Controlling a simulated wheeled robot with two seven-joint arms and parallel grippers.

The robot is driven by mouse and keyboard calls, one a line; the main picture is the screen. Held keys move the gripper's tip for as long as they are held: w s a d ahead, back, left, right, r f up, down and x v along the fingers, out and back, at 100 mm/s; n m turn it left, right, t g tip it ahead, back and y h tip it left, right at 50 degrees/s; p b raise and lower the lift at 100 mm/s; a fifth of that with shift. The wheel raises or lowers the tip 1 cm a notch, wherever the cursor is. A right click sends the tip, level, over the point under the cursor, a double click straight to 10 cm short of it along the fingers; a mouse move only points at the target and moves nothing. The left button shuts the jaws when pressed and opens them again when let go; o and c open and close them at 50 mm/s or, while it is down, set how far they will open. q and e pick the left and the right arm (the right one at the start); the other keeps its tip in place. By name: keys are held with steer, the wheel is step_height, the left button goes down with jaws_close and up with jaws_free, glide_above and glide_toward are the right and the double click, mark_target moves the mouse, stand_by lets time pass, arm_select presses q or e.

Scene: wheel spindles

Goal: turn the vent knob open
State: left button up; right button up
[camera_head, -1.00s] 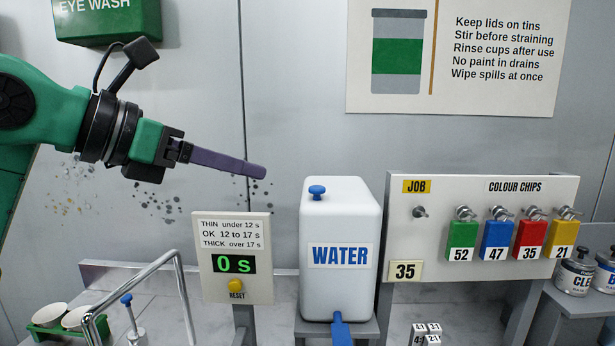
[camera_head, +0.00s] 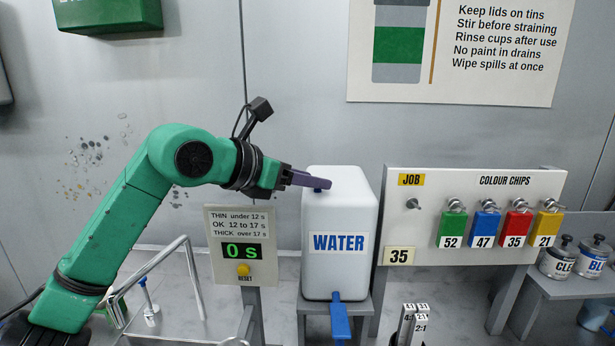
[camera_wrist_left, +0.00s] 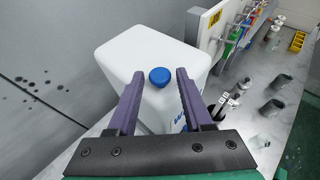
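The white water container (camera_head: 340,270) stands on a grey stand, with a blue WATER label on its front. The blue vent knob (camera_wrist_left: 160,76) is on its top; in the head view it is mostly hidden behind my left gripper's fingers. My left gripper (camera_head: 326,183) reaches over the container's top from the left. In the left wrist view my left gripper (camera_wrist_left: 154,74) is open, its two purple fingers apart on either side of the knob. I see gaps between knob and fingers, and no contact. My right gripper is not in view.
A timer panel (camera_head: 240,220) reading 0 s stands left of the container. A job board (camera_head: 470,262) with hanging colour chips stands to the right. A blue tap lever (camera_head: 340,318) sticks out below the container's front. A bent metal rail (camera_head: 190,265) stands at lower left.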

arm_select(q)
jaws_close()
